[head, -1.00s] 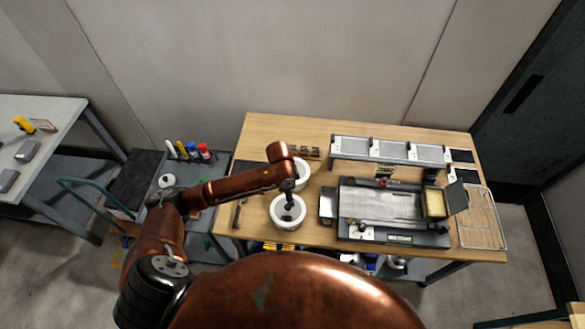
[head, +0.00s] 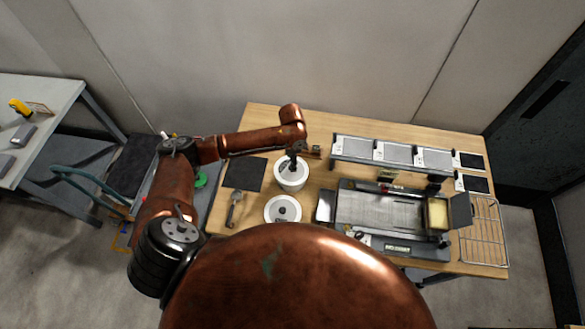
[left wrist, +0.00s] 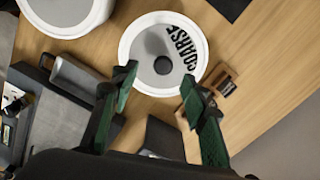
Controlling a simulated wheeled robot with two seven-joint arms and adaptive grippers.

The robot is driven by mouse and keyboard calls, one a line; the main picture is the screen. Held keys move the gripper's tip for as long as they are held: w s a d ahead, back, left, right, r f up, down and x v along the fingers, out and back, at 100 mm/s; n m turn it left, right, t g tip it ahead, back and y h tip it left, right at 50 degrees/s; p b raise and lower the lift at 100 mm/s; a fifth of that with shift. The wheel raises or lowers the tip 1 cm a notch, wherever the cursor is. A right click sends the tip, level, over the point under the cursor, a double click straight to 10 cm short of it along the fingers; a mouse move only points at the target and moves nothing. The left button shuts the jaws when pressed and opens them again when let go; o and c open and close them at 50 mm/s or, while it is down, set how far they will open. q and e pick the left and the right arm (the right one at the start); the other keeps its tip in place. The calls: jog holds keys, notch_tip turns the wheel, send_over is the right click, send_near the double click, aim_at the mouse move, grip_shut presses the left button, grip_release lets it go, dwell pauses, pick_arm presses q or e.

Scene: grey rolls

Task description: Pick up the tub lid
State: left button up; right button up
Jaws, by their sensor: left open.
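A round white tub with a lid (head: 291,181) stands towards the back of the wooden table. In the left wrist view its lid (left wrist: 143,67) has a white rim, a grey face, a dark round knob (left wrist: 163,65) and the word COARSE. A second white lidded tub (head: 271,210) stands in front of it, and part of it shows at the upper left of the wrist view (left wrist: 62,14). My left gripper (head: 292,162) is over the rear tub. In the wrist view its green-padded fingers (left wrist: 160,90) are spread, with nothing between them; contact with the knob is not visible. My right gripper is out of view.
A grey slicer-like machine (head: 375,208) and a raised rack (head: 392,152) stand right of the tubs. A dark mat (head: 244,174) and a scoop-like tool (head: 235,207) lie left. A small wooden block (left wrist: 222,82) sits close by the rear tub.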

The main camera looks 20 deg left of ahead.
pick_arm(q)
jog(key=f, duration=0.2)
jog(key=f+p, duration=0.1)
jog(key=f, duration=0.1)
jog(key=shift+w+a, duration=0.2)
jog(key=shift+a, duration=0.05)
jog(key=shift+f, duration=0.4)
jog(key=c, duration=0.8)
jog(key=shift+c, duration=1.4)
grip_shut()
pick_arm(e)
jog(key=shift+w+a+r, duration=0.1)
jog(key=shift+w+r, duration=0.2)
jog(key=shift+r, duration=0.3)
